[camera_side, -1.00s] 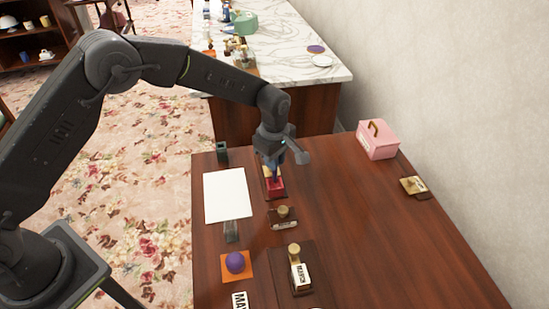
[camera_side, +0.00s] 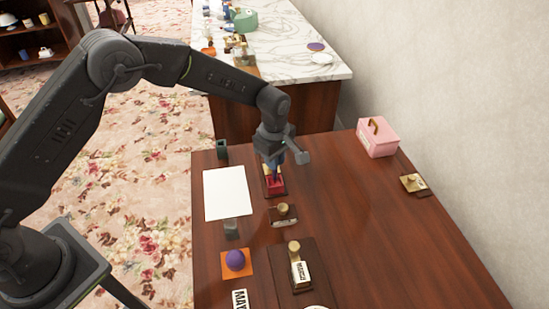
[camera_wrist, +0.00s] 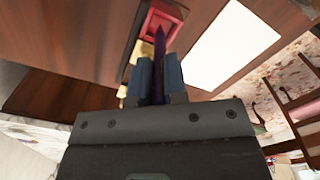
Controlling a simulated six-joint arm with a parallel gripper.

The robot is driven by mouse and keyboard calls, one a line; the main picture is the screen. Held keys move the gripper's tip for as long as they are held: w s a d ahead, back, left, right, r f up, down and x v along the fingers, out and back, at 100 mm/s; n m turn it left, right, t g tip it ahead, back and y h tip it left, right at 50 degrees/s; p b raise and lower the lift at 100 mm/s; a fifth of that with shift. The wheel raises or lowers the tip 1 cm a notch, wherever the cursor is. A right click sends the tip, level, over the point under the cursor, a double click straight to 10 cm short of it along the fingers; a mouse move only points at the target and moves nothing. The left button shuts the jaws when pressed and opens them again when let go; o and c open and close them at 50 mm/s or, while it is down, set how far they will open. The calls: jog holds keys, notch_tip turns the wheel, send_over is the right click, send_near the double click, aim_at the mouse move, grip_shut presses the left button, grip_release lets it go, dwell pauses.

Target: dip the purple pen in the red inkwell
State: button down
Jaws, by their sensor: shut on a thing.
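My gripper (camera_wrist: 159,80) is shut on the purple pen (camera_wrist: 159,48), which shows between the blue fingers in the wrist view with its dark tip pointing at the red inkwell (camera_wrist: 163,20). In the side view my gripper (camera_side: 275,172) hangs point-down right over the red inkwell (camera_side: 276,187). The pen's tip appears at the inkwell's opening, but I cannot tell how deep it is. The pen is mostly hidden by the gripper in the side view.
A white sheet (camera_side: 226,194) lies left of the inkwell. A brass-knobbed stamp (camera_side: 283,215) is just in front.

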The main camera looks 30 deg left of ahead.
jog(key=shift+r, duration=3.5)
